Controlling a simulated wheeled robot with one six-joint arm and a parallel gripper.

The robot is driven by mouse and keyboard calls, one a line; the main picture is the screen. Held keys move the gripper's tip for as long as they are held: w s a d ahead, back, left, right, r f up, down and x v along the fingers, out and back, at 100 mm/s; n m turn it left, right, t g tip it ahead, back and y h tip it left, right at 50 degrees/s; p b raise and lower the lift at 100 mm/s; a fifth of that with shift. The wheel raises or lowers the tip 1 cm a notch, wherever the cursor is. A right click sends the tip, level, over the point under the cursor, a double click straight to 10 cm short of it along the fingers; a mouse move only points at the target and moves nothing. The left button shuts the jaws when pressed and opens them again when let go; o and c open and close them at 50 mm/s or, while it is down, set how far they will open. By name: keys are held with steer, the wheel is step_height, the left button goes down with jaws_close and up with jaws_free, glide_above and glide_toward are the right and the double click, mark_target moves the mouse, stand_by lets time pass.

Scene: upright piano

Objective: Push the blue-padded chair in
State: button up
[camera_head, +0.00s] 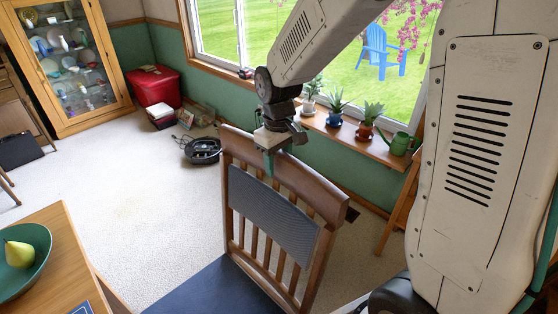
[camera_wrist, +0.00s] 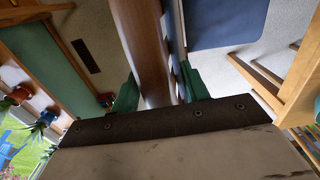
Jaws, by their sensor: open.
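The blue-padded chair (camera_head: 268,218) has a brown wooden slatted back, a blue back pad and a dark blue seat (camera_head: 215,290). It stands on the carpet with its seat toward the wooden table (camera_head: 68,235) at lower left. My gripper (camera_head: 270,160) is at the top rail of the chair back, left of the rail's middle. In the wrist view the green fingers of my gripper (camera_wrist: 158,92) are apart, one on each side of the wooden rail (camera_wrist: 142,45). Whether they touch it I cannot tell. The blue seat also shows there (camera_wrist: 225,22). The chair's legs are mostly hidden.
A green bowl (camera_head: 35,265) with a pear (camera_head: 19,254) sits on the table. A black round device (camera_head: 203,150) and a red chest (camera_head: 154,86) are on the floor behind. Potted plants and a green watering can (camera_head: 399,144) line the windowsill. Carpet left of the chair is clear.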

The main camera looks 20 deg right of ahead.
jaws_close()
steer(key=shift+a, duration=0.1)
